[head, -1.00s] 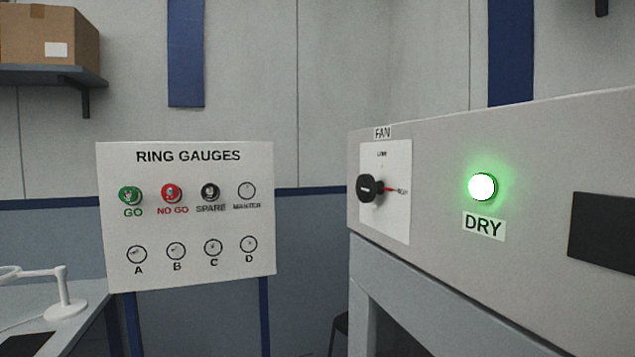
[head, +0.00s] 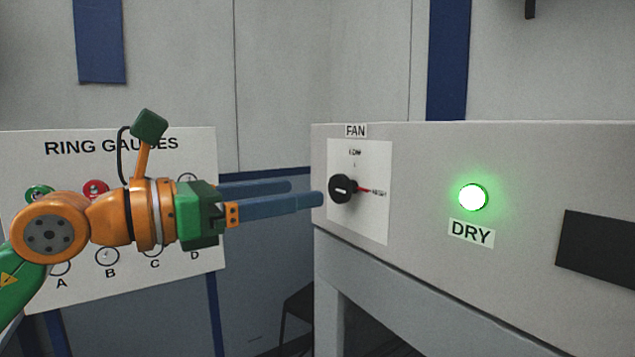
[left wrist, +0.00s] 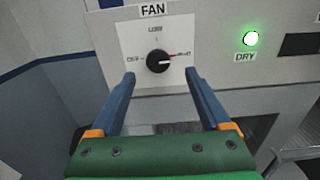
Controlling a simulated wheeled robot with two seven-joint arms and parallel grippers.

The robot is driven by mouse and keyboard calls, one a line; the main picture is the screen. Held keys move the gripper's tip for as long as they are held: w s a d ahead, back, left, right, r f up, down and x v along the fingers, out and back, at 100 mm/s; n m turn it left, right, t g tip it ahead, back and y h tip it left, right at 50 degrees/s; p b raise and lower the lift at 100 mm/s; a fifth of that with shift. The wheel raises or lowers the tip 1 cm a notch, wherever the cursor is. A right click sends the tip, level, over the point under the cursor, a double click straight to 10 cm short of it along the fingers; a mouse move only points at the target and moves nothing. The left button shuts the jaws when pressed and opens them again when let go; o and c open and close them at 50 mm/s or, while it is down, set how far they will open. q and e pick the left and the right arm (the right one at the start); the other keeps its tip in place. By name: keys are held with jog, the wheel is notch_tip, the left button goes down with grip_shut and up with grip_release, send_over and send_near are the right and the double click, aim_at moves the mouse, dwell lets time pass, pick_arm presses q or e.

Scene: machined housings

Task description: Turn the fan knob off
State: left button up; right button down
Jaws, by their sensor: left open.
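The fan knob (head: 342,188) is a black round knob on a white plate (head: 372,215) under a FAN label, on the grey machine housing. In the left wrist view the knob (left wrist: 158,61) shows a white mark and a red line pointing right, toward the right-hand label. OFF stands at the plate's left and LOW at the top. My left gripper (head: 305,194) is open, its two blue fingers pointing at the knob from the left in the head view. In the left wrist view the fingertips (left wrist: 159,74) stand apart, below and either side of the knob, with nothing between them. My right gripper is not in view.
A lit green DRY lamp (head: 473,197) sits right of the knob, with a black panel (head: 608,252) beyond it. The RING GAUGES board (head: 120,290) stands behind my left arm. A dark stool (head: 297,315) is below.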

aim_at(336, 187)
pick_arm(q)
jog(key=p+x, duration=0.1)
jog(key=x, duration=0.1)
jog(key=p+x, duration=0.1)
jog(key=x, duration=0.2)
jog(key=shift+w+d+r+p, duration=0.1)
jog(key=shift+w+p, duration=0.2)
jog(key=shift+w, duration=0.15)
jog(key=shift+w+d, duration=0.2)
jog(key=shift+d, duration=0.2)
jog(key=shift+s, duration=0.1)
jog(key=shift+a, duration=0.1)
grip_shut()
jog(key=shift+f, duration=0.2)
